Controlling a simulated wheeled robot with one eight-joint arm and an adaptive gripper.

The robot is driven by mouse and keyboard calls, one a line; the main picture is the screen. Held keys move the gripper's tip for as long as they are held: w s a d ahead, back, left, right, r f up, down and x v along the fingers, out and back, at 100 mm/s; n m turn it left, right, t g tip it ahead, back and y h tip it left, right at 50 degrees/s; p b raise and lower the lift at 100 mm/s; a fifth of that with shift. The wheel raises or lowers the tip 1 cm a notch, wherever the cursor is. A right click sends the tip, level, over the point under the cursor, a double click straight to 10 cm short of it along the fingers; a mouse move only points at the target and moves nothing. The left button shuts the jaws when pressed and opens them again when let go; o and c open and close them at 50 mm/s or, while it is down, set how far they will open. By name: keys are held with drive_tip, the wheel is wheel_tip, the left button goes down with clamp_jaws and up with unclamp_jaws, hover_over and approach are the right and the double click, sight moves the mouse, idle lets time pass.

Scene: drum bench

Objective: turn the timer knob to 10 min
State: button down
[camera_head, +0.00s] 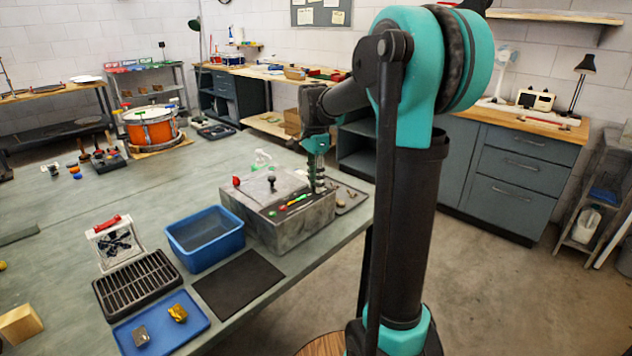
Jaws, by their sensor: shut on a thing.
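A grey metal box (262,225) stands on the green bench near its right edge. Its top carries a red knob or button (236,181), a black knob (272,183) and a strip of small coloured parts (297,201). My gripper (318,188) points down over the right end of the box top. It is shut on a small part there, which looks to be the timer knob. The fingers hide that knob, and its scale and setting are too small to read.
A blue bin (205,238), a dark mat (238,284), a black slotted rack (138,283) and a blue tray (161,325) stand left of and in front of the box. A tray with small parts (347,197) lies to its right. The bench's left middle is mostly clear.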

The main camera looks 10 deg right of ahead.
drive_tip(key=m, duration=0.3)
drive_tip(key=shift+w+m, duration=0.1)
drive_tip(key=shift+m, duration=2.2)
drive_tip(key=c, duration=1.2)
unclamp_jaws()
drive_tip(key=shift+r, duration=0.1)
drive_tip(key=r, duration=1.2)
drive_tip(key=shift+w+d, duration=0.2)
drive_tip(key=shift+w, duration=0.1)
drive_tip(key=shift+s+f, duration=0.1)
